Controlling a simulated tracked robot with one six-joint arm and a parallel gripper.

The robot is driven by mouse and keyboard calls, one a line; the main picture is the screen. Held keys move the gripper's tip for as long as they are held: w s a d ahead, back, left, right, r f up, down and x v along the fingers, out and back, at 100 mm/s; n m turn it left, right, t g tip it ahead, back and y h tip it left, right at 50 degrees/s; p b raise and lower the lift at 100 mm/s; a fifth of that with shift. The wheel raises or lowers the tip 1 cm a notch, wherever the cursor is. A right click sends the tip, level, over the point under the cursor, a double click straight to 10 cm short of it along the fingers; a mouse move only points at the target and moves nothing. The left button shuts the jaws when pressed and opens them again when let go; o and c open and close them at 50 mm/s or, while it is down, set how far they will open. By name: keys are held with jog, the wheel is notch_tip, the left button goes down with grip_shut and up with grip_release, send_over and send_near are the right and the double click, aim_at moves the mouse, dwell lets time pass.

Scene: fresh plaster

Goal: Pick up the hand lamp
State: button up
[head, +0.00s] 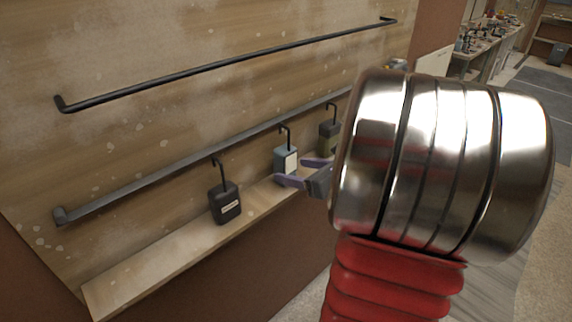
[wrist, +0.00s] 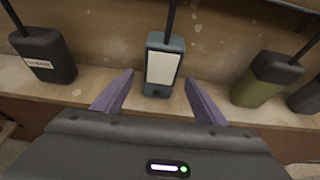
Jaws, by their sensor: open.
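The hand lamp appears to be the blue-grey block with a white front panel (wrist: 162,68). In the head view the lamp (head: 281,158) hangs upright by a black hook from the lower rail, above the wooden ledge. My gripper (head: 304,171) is open and empty right in front of it. In the wrist view my gripper's purple fingertips (wrist: 159,78) stand either side of the lamp's lower part, with gaps on both sides. I cannot tell how far they reach around it.
A black labelled block (head: 225,204) hangs to the left and an olive-green block (wrist: 262,82) to the right, with another dark block (wrist: 306,96) beyond. The ledge (head: 170,243) runs below. The lower rail (head: 150,186) and upper rail (head: 230,62) cross the plastered wall.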

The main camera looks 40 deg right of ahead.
aim_at(290, 149)
jog(key=shift+w, duration=0.1)
jog(key=shift+x, duration=2.6)
jog(key=shift+f, duration=0.15)
jog(key=c, duration=1.3)
jog(key=shift+s+r, duration=0.25)
jog(key=shift+r, duration=0.2)
notch_tip(290, 149, up, 6)
jog(key=shift+r, duration=0.1)
jog(key=s, duration=1.9)
jog(key=shift+s+d, duration=0.25)
jog(key=shift+s, duration=0.1)
